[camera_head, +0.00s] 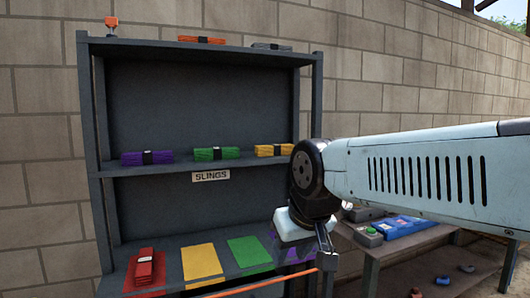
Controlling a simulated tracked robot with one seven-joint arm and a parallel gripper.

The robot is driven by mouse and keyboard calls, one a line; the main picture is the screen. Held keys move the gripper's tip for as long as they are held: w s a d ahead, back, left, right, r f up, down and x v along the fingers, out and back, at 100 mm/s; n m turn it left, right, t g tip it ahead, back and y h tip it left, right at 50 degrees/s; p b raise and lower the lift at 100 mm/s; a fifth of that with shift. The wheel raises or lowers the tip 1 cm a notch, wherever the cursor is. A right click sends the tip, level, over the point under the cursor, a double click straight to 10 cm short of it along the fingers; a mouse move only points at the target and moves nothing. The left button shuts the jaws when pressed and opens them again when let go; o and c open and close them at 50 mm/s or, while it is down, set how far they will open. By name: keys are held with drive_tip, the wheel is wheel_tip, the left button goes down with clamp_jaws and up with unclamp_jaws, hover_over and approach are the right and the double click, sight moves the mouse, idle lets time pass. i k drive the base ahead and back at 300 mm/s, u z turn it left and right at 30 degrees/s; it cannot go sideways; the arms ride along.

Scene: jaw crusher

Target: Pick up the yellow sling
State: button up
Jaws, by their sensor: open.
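The yellow sling (273,150) is a folded bundle with a dark band around its middle. It lies at the right end of the middle shelf (190,165), to the right of the green sling (216,154). My gripper (322,243) hangs pointing down in front of the right side of the rack, below and to the right of the yellow sling and apart from it. It is open, with one finger showing clearly, and I see nothing held in it. My wrist stands close to the right end of the yellow sling in the picture.
The bottom shelf has coloured patches, yellow (201,262) and green (249,251) bare, and a red sling (145,269). A workbench (411,241) stands right. The rack's right post (316,95) is near my arm.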

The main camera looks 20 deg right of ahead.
sight(273, 150)
drive_tip(key=z, duration=0.1)
drive_tip(key=i, duration=1.3)
drive_tip(key=z, duration=0.5)
